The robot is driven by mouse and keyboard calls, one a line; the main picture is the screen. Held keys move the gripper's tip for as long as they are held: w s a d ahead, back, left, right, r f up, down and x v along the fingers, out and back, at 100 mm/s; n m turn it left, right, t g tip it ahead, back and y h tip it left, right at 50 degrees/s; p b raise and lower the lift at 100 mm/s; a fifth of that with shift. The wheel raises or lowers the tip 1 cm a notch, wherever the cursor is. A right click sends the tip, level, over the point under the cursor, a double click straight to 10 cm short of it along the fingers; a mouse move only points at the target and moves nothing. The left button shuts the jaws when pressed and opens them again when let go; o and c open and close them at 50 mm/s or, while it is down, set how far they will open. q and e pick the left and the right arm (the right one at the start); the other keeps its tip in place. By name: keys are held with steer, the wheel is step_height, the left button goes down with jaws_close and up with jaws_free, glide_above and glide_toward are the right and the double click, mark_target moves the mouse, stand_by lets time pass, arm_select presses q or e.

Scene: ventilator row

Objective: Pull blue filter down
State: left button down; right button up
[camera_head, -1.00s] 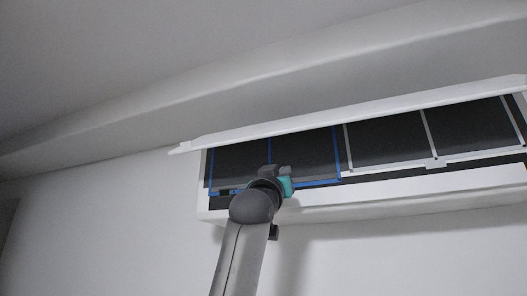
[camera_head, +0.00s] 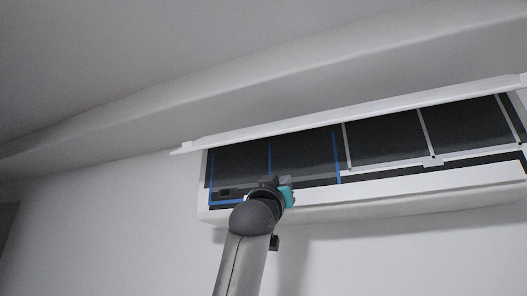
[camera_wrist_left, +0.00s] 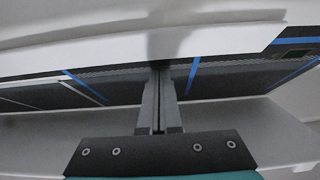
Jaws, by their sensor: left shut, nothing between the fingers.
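The blue filter (camera_head: 305,158) is a dark mesh panel with blue edge strips in the left half of the wall unit. Its blue strips (camera_wrist_left: 193,75) also show in the left wrist view. My left gripper (camera_head: 268,182) is at the filter's lower edge, near its middle, and hides part of that edge. In the left wrist view the fingers (camera_wrist_left: 160,98) are together and point at the dark mesh. I see nothing between them. Whether the tips touch the filter I cannot tell. My right gripper is not in view.
The white wall unit (camera_head: 400,190) has its front cover (camera_head: 360,113) raised above the filters. A white-framed filter (camera_head: 385,140) sits to the right of the blue one. The ceiling beam (camera_head: 250,95) runs above. The wall (camera_head: 110,220) at left is clear.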

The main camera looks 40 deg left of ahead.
mark_target(287, 163)
arm_select(q)
steer(key=shift+w+f+b, duration=0.15)
steer(key=shift+f+b, duration=0.45)
steer(key=shift+f, duration=0.45)
steer(key=shift+s+d+r+b, duration=0.15)
steer(key=shift+s+b, duration=0.25)
steer(key=shift+s, duration=0.2)
steer(key=shift+r+p, duration=2.8)
steer(key=shift+r, duration=0.25)
steer(key=shift+w, duration=0.55)
steer(key=shift+f, duration=0.15)
